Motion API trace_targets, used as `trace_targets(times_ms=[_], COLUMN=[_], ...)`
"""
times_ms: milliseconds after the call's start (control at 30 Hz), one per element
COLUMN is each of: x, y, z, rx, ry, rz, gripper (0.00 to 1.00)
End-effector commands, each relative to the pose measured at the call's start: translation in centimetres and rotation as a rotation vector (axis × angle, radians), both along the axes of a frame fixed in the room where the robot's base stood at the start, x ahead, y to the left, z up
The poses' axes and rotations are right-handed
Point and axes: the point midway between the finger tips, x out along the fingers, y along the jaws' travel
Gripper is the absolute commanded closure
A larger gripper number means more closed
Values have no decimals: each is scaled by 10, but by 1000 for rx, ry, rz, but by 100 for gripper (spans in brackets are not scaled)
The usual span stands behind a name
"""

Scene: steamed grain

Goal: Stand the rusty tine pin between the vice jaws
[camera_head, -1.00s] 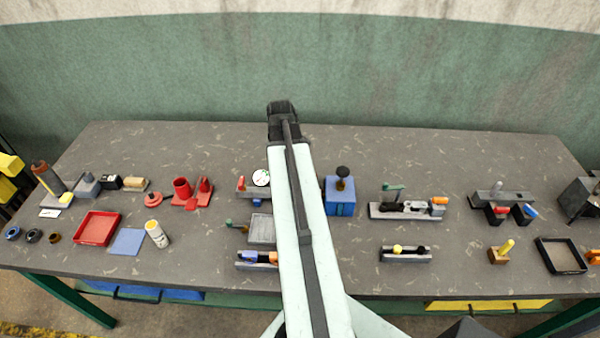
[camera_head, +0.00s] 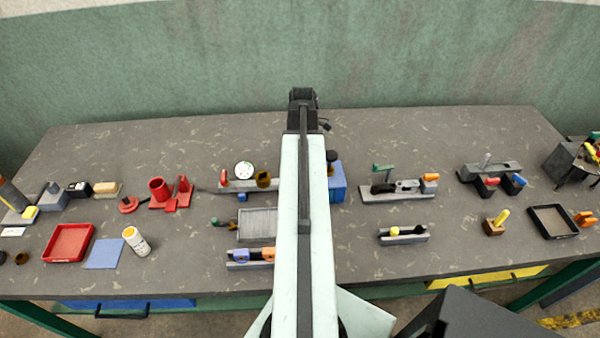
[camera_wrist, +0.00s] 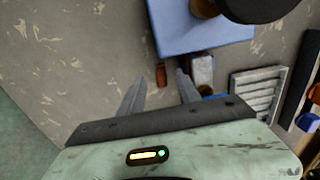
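My gripper (camera_wrist: 163,76) is open, its two grey fingers apart over the bench. In the head view my gripper (camera_head: 303,98) is at the end of the outstretched arm, near the bench's back edge. A small reddish-brown piece (camera_wrist: 161,74) shows between the fingertips in the wrist view, beside a blue box; it may be the rusty tine pin, but I cannot confirm this or its distance from the fingers. I cannot clearly identify the vice jaws. A grey fixture with red and blue ends (camera_head: 490,172) stands at the right.
The blue box (camera_wrist: 190,30) is partly hidden by my arm in the head view. A red tray (camera_head: 68,243) is at left, a black tray (camera_head: 553,234) at right. The back strip is clear.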

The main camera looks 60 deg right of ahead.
Motion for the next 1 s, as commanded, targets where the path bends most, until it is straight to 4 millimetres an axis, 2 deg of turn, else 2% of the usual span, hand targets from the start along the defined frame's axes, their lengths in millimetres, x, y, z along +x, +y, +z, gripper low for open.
trace_targets(times_ms=[33, 200, 300, 467, 500, 633, 1000], x=[-1, -2, -2, -2, -1, -1, -1], y=[1, 2, 2, 2, 2, 2, 2], z=[-14, -44, -49, -45, -45, -45, -43], rx=[0, 0, 0, 0, 0, 0, 0], ry=[0, 0, 0, 0, 0, 0, 0], rz=[0, 0, 1, 1, 1, 1, 2], gripper=[60, 60, 60, 60, 63, 99, 100])
